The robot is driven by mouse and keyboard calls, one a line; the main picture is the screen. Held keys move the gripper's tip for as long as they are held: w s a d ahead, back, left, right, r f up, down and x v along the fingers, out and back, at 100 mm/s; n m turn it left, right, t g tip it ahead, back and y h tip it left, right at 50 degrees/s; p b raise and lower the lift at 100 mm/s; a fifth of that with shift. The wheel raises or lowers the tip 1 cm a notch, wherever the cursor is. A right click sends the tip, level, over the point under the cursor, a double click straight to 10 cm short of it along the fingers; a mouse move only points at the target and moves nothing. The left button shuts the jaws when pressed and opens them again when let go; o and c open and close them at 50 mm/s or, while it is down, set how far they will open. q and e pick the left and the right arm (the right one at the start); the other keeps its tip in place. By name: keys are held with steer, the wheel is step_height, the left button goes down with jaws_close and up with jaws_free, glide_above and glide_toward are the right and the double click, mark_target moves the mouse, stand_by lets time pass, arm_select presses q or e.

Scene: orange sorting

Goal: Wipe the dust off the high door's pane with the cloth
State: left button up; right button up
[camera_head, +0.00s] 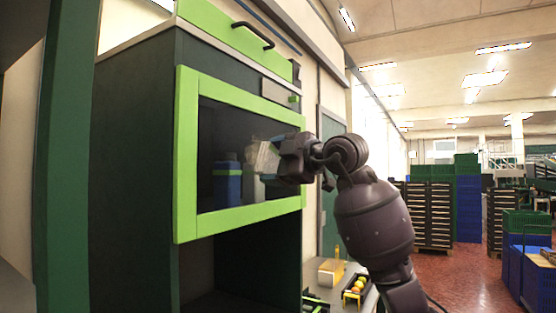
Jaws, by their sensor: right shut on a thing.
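The high door (187,150) has a bright green frame around a dark glass pane (225,120) and sits in a dark green cabinet. My right gripper (280,160) is at the right half of the pane, shut on a pale, crumpled cloth (263,158). The cloth is at or very near the glass; I cannot tell whether it touches. Blue objects show through or in the pane to the left of the cloth. Dust cannot be made out clearly. My left gripper is not in view.
A green drawer front with a black handle (252,36) is above the door. Below the door is a dark open space. A bench (340,298) with a tray of round fruit (355,288) stands below my right arm. Stacked crates (468,205) stand farther right on the red floor.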

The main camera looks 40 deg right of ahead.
mark_target(242, 163)
steer(key=shift+p+x, duration=0.35)
steer(key=shift+x, duration=0.65)
steer(key=shift+w+a+r+p, duration=0.1)
steer(key=shift+w+a+p, duration=0.3)
steer(key=shift+w, duration=0.25)
steer(key=shift+w+a, duration=0.15)
steer(key=shift+w, duration=0.4)
steer(key=shift+w+a, duration=0.15)
steer(key=shift+w, duration=0.05)
steer(key=shift+w+a+p, duration=0.3)
steer(key=shift+w+p, duration=0.1)
steer(key=shift+w, duration=0.25)
steer(key=shift+d, duration=0.15)
